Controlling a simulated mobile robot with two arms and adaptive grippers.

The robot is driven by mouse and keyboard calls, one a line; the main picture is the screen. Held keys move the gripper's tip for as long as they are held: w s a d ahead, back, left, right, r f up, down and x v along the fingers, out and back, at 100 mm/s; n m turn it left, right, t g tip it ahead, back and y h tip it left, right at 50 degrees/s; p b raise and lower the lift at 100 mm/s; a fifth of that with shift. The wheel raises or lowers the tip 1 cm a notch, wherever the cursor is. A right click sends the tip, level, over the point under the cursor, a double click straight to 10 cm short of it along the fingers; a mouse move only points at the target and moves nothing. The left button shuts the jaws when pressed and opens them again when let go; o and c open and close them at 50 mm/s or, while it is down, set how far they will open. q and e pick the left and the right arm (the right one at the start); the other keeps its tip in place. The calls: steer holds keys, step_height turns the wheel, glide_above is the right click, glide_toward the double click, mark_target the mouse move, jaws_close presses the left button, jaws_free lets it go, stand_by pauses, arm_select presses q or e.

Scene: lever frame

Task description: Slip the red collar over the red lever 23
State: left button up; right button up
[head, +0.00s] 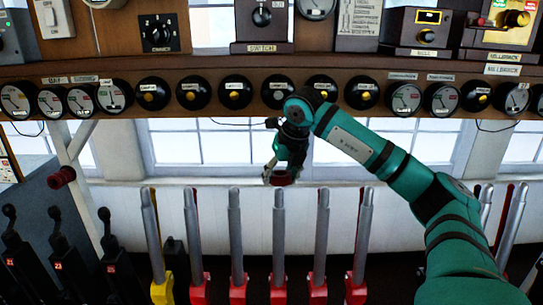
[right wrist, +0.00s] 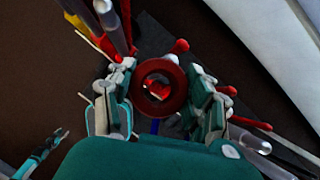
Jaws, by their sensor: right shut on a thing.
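My right gripper (head: 281,174) is shut on the red collar (head: 279,181) and holds it in the air in front of the window. In the right wrist view the collar (right wrist: 160,109) is a thick ring between the two fingers (right wrist: 160,90), its hole facing the camera. Something red with a pale mark shows through the hole. Several silver-handled levers with red bases stand below. One such lever (head: 279,235) stands just under the collar, its top apparently clear of it. I cannot read which lever is 23. A small teal gripper, apparently my left (right wrist: 48,143), shows in the right wrist view.
A yellow-based lever (head: 157,245) stands at the left of the row, with black levers (head: 65,255) further left. A shelf of dials (head: 230,96) runs above. Neighbouring levers stand close on both sides of the gripper.

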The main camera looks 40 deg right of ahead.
steer(key=shift+w+d+r+m, duration=0.25)
steer(key=shift+w+r+m, duration=0.1)
steer(key=shift+w, duration=0.1)
steer(key=shift+w+d+r+m, duration=0.2)
steer(key=shift+w+r+m, duration=0.15)
steer(key=shift+w, duration=0.1)
steer(key=shift+w+d+f, duration=0.1)
steer(key=shift+s+d+f, duration=0.15)
steer(key=shift+s+f, duration=0.05)
steer(key=shift+d+f+b, duration=0.2)
steer(key=shift+f+b, duration=0.35)
steer(key=shift+b, duration=0.05)
steer(key=shift+w+d+f+b, duration=0.2)
steer(key=shift+w+f+b, duration=0.25)
steer(key=shift+f, duration=0.25)
steer(key=shift+w+d+f, duration=0.15)
steer(key=shift+w+f, duration=0.15)
steer(key=shift+f, duration=0.1)
arm_select(q)
steer(key=shift+w+a+f, duration=0.1)
steer(key=shift+w+f, duration=0.8)
steer(key=shift+f, duration=0.1)
arm_select(e)
steer(key=shift+s+r, duration=0.1)
arm_select(q)
steer(key=shift+r, duration=0.15)
arm_select(e)
steer(key=shift+w+d, duration=0.1)
steer(key=shift+w, duration=0.1)
